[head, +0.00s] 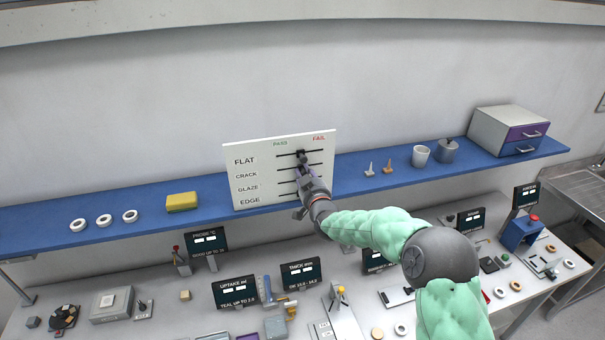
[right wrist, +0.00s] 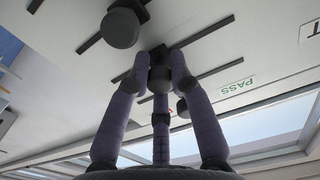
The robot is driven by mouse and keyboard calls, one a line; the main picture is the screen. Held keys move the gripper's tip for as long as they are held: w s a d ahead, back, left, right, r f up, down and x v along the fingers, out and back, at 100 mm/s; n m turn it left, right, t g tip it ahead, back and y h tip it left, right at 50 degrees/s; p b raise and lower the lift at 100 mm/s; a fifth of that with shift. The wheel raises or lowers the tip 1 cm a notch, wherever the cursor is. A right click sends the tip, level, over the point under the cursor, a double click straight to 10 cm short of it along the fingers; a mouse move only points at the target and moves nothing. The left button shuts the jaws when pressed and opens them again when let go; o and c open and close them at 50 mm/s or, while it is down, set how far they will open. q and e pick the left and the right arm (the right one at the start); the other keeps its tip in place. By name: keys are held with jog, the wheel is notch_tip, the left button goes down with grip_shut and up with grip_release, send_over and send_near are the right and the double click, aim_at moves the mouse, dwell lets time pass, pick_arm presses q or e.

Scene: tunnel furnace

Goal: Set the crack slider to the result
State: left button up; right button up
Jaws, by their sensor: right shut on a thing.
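The white slider board (head: 258,160) stands on the blue shelf, with rows FLAT, CRACK, GLAZE and EDGE and columns PASS and FAIL. My right gripper (head: 302,172) is at its slots. In the right wrist view, my gripper (right wrist: 160,72) has its fingers closed around a dark knob, the crack slider (right wrist: 160,78). It sits on the second slot from the PASS label (right wrist: 237,87), roughly mid-slot. The flat knob (head: 302,155) shows above my gripper. Another knob (right wrist: 121,28), apparently glaze, sits on the neighbouring slot. My left gripper is out of view.
A yellow sponge (head: 182,202) and several white rings lie left of the board on the shelf (head: 230,226). A cup (head: 420,156) and a drawer box (head: 505,130) stand to the right. The bench below is crowded with instruments and dark display signs.

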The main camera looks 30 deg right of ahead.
jog(key=shift+s+d+b, duration=0.2)
jog(key=shift+d+b, duration=0.6)
jog(key=shift+d, duration=0.1)
jog(key=shift+s+d+b, duration=0.25)
jog(key=shift+d+b, duration=0.6)
jog(key=shift+d, duration=0.1)
jog(key=shift+s+d+b, duration=0.2)
jog(key=shift+d+b, duration=0.6)
jog(key=shift+d, duration=0.1)
jog(key=o, duration=1.8)
jog(key=shift+a, duration=0.1)
jog(key=shift+c, duration=0.2)
jog(key=shift+s+f+b, duration=0.1)
jog(key=shift+s+b, duration=0.25)
jog(key=shift+s, duration=0.1)
jog(key=b, duration=0.4)
send_near(318, 164)
jog(key=shift+s+a, duration=0.25)
jog(key=shift+s, duration=0.15)
